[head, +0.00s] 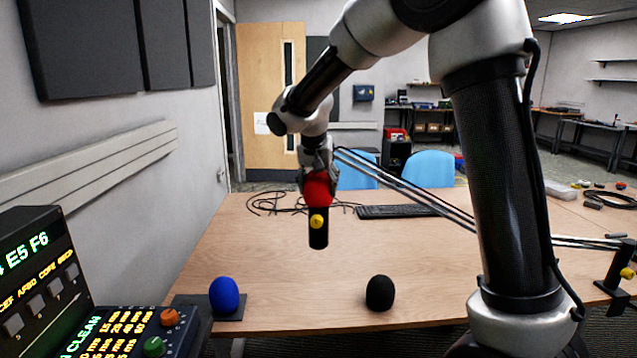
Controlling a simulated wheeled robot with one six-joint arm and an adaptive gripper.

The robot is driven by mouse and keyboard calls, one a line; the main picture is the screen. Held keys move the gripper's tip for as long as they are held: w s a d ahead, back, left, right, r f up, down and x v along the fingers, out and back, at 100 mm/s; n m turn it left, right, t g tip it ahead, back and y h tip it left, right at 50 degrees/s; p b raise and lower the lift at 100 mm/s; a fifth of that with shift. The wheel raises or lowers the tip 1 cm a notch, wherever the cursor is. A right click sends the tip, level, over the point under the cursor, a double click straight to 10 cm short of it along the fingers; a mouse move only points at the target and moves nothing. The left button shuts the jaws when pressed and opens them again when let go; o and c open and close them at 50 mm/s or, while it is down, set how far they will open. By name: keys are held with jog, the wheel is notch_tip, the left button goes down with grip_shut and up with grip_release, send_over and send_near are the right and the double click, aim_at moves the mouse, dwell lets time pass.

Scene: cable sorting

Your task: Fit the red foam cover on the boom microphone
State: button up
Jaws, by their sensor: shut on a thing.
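My gripper (317,180) points down over the table and is shut on the red foam cover (318,191), a round red ball. Directly below the cover is a black cylinder with a yellow round knob, which looks like the microphone (319,239). The cover overlaps the microphone's upper end in the head view. I cannot tell whether it is around that end or just in front of it. The thin boom arm (410,188) runs from the clamp (617,277) at the right table edge up to behind my gripper, where its end is hidden.
A blue foam cover (224,295) sits on a dark pad (185,300) at the front left. A black foam cover (380,293) stands at the front middle. Loose cables (272,203) and a keyboard (398,211) lie farther back. A control panel (110,330) fills the lower left.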

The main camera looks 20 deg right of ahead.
jog(key=o, duration=1.1)
jog(key=shift+r, duration=3.5)
